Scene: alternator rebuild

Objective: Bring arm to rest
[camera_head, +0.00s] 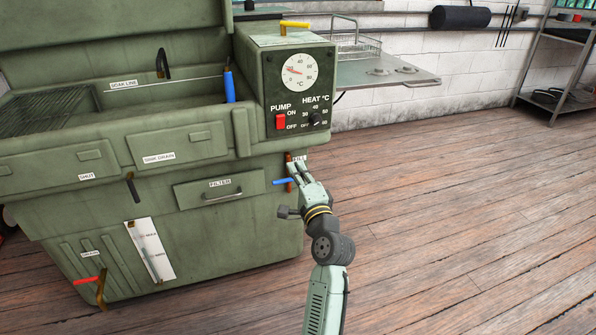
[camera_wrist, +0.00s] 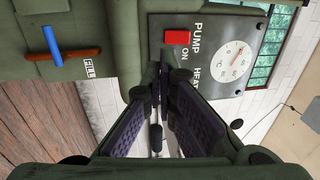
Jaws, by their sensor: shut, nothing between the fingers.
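My gripper (camera_head: 299,168) is at the end of my raised arm, in front of the right side of the green wash cabinet (camera_head: 215,235), below its control box (camera_head: 290,85). In the wrist view my gripper (camera_wrist: 160,78) has its fingers together and nothing shows between them. The fingertips overlap the lower edge of the control box in that view; I cannot tell whether they touch it. The red pump switch (camera_wrist: 177,37) shows just beyond them. The fill valve's blue handle (camera_head: 283,182) is just left of my gripper in the head view.
A drain valve with a red handle (camera_head: 86,281) is low at the left. A blue-handled tool (camera_head: 229,86) stands at the basin's right end. A grey side table (camera_head: 385,72) and a metal shelf rack (camera_head: 560,60) are behind. The wooden floor (camera_head: 480,210) at right is clear.

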